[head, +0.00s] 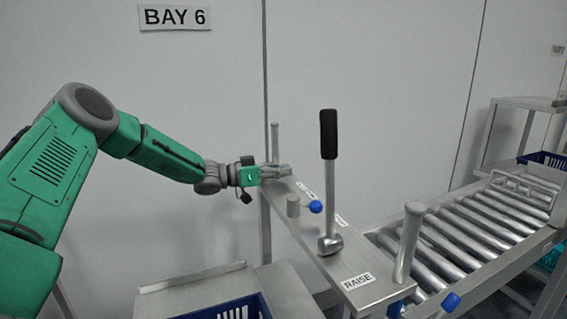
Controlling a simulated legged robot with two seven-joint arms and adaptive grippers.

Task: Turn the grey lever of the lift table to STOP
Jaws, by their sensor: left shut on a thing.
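The grey lever (331,190) has a black grip and stands upright on a narrow metal top (357,254), rising from a round metal base. A label reading RAISE (357,281) is at the near end of that top. Other labels farther back are too small to read. My left gripper (284,171) is at the far end of the top, to the left of the lever and apart from it. It appears shut on the thin grey post (275,143) there; the fingers hide the exact contact. My right gripper is not in view.
A thicker post (408,243) stands at the near right. A roller conveyor (470,232) runs along the right. A blue crate (232,309) is at the bottom.

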